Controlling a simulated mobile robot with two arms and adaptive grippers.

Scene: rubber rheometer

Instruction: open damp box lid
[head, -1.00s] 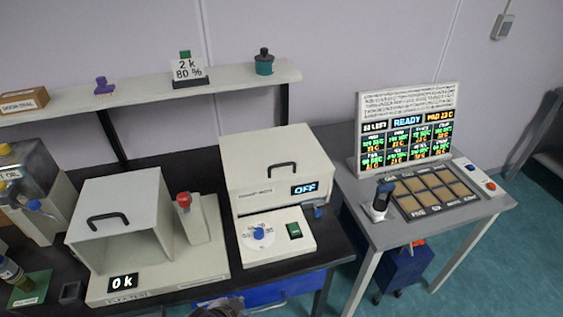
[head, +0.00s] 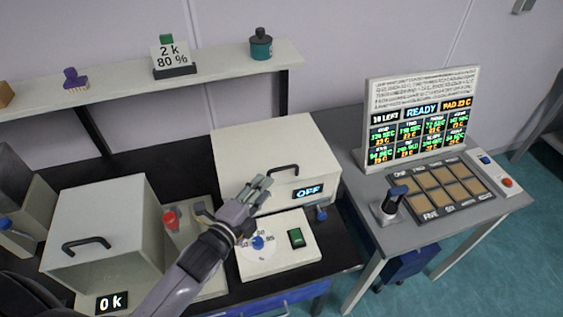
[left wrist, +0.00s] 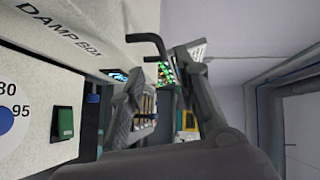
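The damp box (head: 275,155) is a cream box with a lit OFF display and a black lid handle (head: 284,169) on its front. Its lid looks closed. In the left wrist view its DAMP BOX lettering (left wrist: 62,32) and the handle (left wrist: 150,42) show close by. My left gripper (head: 262,186) is in front of the box, just left of and below the handle. In the left wrist view my left gripper (left wrist: 165,95) has its fingers spread with nothing held, and the handle is beyond them, apparently not gripped. My right gripper is not in view.
Below the lid are a blue dial (head: 258,242) and a green switch (head: 296,237). A second cream box with a handle (head: 86,244) stands left, with a red knob (head: 170,220) beside it. A shelf (head: 215,84) runs behind. A grey table (head: 362,187) with a screen stands right.

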